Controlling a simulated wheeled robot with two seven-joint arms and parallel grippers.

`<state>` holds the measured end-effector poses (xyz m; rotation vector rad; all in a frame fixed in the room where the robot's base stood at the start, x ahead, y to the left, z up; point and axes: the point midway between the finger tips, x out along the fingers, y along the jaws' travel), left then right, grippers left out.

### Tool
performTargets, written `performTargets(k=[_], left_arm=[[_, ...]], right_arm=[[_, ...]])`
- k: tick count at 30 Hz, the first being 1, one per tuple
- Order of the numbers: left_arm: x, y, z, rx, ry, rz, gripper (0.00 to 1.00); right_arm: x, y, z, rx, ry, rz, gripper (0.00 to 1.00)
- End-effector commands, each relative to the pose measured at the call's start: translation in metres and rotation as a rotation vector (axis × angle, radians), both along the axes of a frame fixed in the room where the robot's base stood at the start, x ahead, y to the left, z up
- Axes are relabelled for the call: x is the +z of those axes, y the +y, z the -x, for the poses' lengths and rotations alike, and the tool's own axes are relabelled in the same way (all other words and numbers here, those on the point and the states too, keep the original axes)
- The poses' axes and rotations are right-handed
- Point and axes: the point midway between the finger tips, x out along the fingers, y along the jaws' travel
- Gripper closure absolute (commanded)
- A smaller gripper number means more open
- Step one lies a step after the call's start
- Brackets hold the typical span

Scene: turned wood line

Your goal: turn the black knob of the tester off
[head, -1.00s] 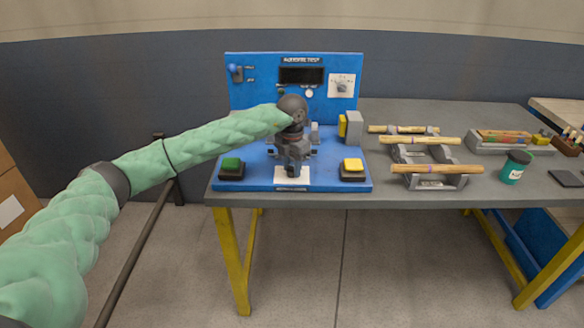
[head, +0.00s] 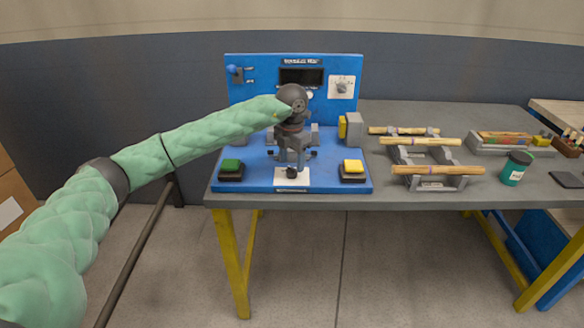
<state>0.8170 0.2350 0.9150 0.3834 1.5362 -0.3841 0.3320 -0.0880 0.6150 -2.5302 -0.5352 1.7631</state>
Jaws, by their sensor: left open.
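The blue tester (head: 240,108) stands on the grey table, with an upright back panel and a flat base. The black knob (head: 291,173) sits on a white plate (head: 304,181) at the front middle of the base. My left gripper (head: 291,163) points down just above and behind the knob, with its jaws open. Whether the fingertips touch the knob I cannot tell, and the gripper hides part of the base behind it. My right gripper is not in view.
A green button (head: 231,165) and a yellow button (head: 353,166) flank the knob on the base. A grey dial (head: 342,88) is on the back panel. Wooden rods on grey stands (head: 437,182) and a green cup (head: 515,168) stand to the right.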

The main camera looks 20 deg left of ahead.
Motion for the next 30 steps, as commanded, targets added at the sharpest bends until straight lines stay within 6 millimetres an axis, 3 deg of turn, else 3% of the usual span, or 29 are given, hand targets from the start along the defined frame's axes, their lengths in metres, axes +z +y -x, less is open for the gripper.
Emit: performTargets(k=[6, 11, 24, 30], left_arm=[[0.032, 0.0, -0.001, 0.0, -0.002, 0.001, 0.46], [0.045, 0.0, -0.001, 0.0, -0.002, 0.0, 0.46], [0.048, 0.0, 0.0, -0.014, -0.002, 0.001, 0.46], [0.051, -0.023, -0.02, -0.049, -0.106, 0.121, 0.46]], right_arm=[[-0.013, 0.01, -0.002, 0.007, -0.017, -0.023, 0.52], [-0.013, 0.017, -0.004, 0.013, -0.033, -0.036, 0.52], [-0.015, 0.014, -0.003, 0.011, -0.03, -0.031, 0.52], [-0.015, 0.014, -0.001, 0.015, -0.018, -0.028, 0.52]])
